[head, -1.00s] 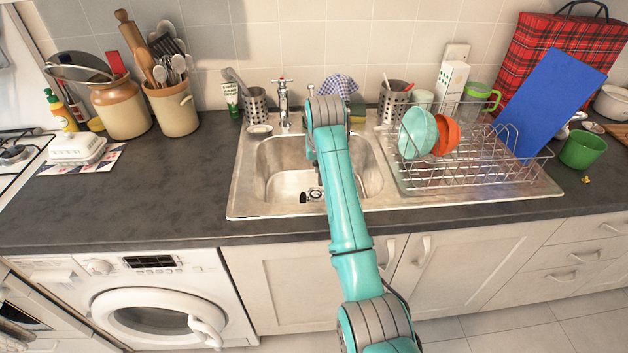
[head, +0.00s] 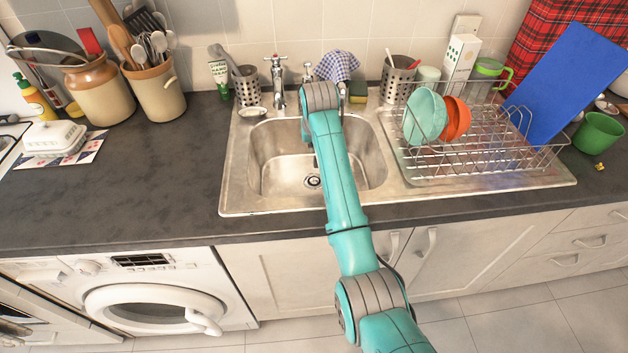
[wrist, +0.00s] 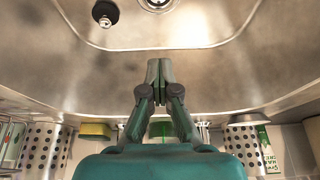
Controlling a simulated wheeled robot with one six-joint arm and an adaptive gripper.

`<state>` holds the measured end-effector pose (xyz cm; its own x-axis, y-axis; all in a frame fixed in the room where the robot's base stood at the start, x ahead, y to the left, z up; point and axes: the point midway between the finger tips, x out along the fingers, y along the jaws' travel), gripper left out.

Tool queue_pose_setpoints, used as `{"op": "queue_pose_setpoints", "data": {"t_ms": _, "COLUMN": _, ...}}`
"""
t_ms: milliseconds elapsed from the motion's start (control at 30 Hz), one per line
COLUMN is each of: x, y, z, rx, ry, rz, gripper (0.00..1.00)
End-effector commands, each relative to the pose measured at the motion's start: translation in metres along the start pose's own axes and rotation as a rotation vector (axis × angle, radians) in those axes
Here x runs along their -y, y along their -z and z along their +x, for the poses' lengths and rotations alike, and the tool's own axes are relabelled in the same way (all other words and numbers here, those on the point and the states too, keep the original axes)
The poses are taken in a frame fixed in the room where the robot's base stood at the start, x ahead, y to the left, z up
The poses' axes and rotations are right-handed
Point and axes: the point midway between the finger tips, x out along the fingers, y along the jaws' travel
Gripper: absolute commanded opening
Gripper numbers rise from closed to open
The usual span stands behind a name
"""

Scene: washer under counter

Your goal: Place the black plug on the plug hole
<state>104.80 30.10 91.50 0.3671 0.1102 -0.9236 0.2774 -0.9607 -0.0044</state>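The black plug (wrist: 105,12) lies in the sink basin at the top left of the wrist view, dark with a pale top. The plug hole (wrist: 157,3) is beside it, apart from it, cut by the top edge. In the head view the plug hole (head: 313,181) shows in the basin floor just left of my arm; I cannot see the plug there. My gripper (wrist: 159,66) has its fingertips together with nothing visible between them. It is over the basin, on the wall side of the plug and the hole. My arm hides it in the head view.
The steel sink (head: 233,190) has a rim around the basin. Two taps (head: 276,80) stand behind it. A wire dish rack (head: 470,180) with bowls (head: 424,115) stands to the right.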

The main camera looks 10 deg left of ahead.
Motion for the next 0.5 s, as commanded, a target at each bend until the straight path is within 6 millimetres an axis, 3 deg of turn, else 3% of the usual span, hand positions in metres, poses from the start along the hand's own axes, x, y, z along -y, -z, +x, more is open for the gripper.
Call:
{"op": "queue_pose_setpoints", "data": {"t_ms": 167, "x": 0.000, "y": -0.008, "z": 0.018, "rx": 0.002, "ry": 0.000, "rz": 0.000, "gripper": 0.00}}
{"op": "queue_pose_setpoints", "data": {"t_ms": 500, "x": 0.000, "y": -0.008, "z": 0.019, "rx": 0.000, "ry": 0.000, "rz": 0.000, "gripper": 0.00}}
